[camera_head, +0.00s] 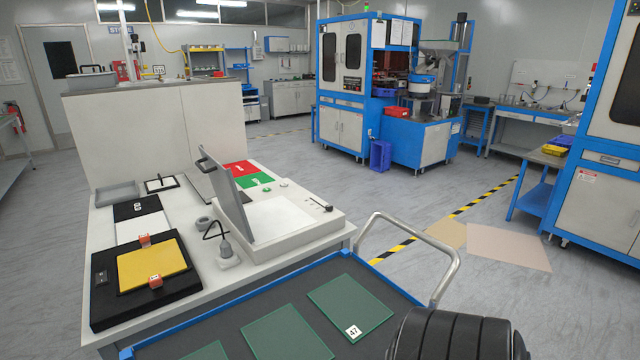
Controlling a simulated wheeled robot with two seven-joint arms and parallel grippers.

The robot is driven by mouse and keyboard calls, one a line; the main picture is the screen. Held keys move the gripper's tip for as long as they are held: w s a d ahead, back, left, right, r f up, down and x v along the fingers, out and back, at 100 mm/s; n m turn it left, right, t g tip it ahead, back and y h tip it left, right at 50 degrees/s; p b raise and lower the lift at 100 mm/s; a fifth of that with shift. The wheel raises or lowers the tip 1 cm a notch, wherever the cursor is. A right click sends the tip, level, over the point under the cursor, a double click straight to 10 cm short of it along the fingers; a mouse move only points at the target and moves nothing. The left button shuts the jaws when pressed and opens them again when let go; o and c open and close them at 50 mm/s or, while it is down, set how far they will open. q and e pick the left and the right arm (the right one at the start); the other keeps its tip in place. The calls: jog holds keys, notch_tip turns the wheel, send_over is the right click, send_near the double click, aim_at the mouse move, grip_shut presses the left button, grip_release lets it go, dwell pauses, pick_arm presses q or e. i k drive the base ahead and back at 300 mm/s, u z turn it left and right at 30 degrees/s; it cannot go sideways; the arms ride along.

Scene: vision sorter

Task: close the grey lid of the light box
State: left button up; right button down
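The light box (318,219) is a low white box on the white workbench, with a pale flat top panel (275,216). Its grey lid (229,200) stands open, nearly upright and leaning a little to the left, along the left side of the box. Neither of my grippers is in view, and nothing touches the lid.
A black frame with a yellow panel (152,267) and orange blocks lies front left. A plug with a dark cable (226,250) stands by the lid's foot. A blue-edged cart (232,317) with green glass plates and a metal handle (452,268) is in front.

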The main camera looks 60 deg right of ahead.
aim_at(223, 181)
jog(key=z, duration=1.2)
jog(key=k, duration=0.25)
jog(key=z, duration=0.4)
